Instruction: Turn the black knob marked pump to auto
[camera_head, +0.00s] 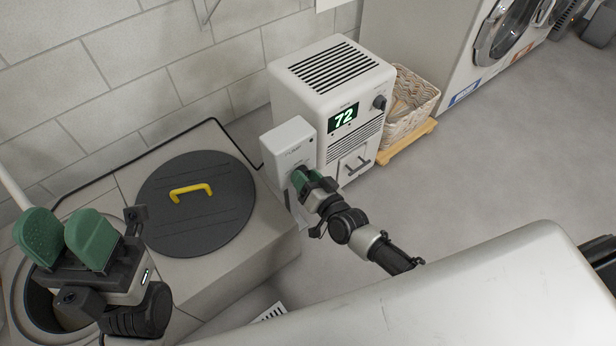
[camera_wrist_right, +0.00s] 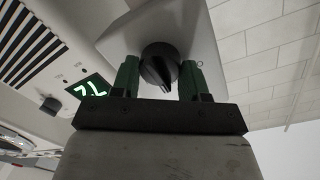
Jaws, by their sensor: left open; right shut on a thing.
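The black knob (camera_wrist_right: 160,66) sits on the front of a light grey box (camera_head: 285,147), which also shows in the right wrist view (camera_wrist_right: 205,48). My right gripper (camera_head: 299,179) is at the box's front, its green fingers on either side of the knob in the right wrist view (camera_wrist_right: 159,80). It is shut on the knob. In the head view the fingers mostly hide the knob. The lettering around it is too small to read. My left gripper (camera_head: 66,240) is open and empty, over the left end of the low pit casing.
A white dehumidifier (camera_head: 290,88) showing 72, with its own dark knob (camera_head: 379,102), stands right beside the box. A round black lid (camera_head: 215,225) with a yellow handle (camera_head: 190,191) lies to the left. A wicker basket (camera_head: 425,99) is behind right; open floor lies further right.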

